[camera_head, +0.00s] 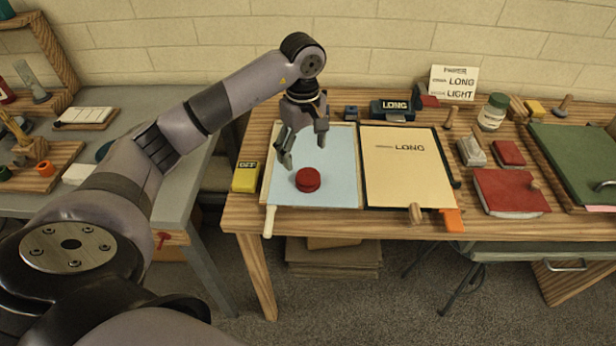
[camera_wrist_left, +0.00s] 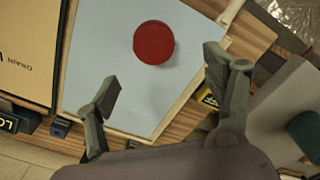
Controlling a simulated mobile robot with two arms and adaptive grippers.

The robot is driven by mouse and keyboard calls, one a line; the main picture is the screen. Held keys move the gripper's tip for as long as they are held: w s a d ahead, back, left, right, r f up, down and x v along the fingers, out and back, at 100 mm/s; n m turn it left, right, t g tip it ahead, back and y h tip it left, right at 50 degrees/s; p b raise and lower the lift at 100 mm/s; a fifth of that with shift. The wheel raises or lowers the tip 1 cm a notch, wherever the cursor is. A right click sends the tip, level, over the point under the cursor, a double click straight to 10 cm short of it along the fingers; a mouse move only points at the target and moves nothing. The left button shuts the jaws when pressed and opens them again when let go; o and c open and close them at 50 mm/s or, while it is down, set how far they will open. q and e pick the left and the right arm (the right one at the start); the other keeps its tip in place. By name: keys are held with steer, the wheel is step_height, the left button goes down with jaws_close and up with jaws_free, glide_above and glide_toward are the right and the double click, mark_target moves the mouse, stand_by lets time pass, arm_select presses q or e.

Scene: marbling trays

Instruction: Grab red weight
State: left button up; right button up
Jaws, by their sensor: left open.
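The red weight (camera_head: 308,180) is a short round disc lying on a pale blue sheet (camera_head: 340,160) on the wooden table. In the left wrist view the red weight (camera_wrist_left: 154,42) lies ahead of the jaws, nearer the top of the picture. My left gripper (camera_head: 303,150) is open and empty, above the sheet and just behind the weight. Its two fingers (camera_wrist_left: 160,80) are spread wide in the wrist view, and neither touches the weight. My right gripper is in neither view.
A yellow box (camera_head: 246,177) stands left of the sheet. A cream board marked LONG (camera_head: 405,180) lies to the right, with an orange piece (camera_head: 452,220) at its front edge. A red book-like block (camera_head: 510,193) and a white jar (camera_head: 493,112) are farther right.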

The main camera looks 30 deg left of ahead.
mark_target(308, 175)
arm_select(q)
step_height(308, 175, down, 3)
steer(key=shift+d+f+p, duration=0.1)
steer(key=shift+p, duration=0.2)
steer(key=shift+d+f+p, duration=0.15)
steer(key=shift+f+p, duration=0.25)
steer(key=shift+f, duration=0.15)
steer(key=f, duration=0.1)
steer(key=f+p, duration=0.1)
steer(key=f, duration=0.1)
steer(key=shift+w+d+f, duration=0.25)
steer(key=shift+f, duration=0.05)
steer(key=shift+f+p, duration=0.3)
steer(key=shift+f, duration=0.1)
steer(key=shift+c, duration=0.2)
steer(key=c, duration=1.6)
steer(key=shift+r, duration=0.1)
steer(key=shift+c, duration=0.4)
steer(key=shift+w, duration=0.1)
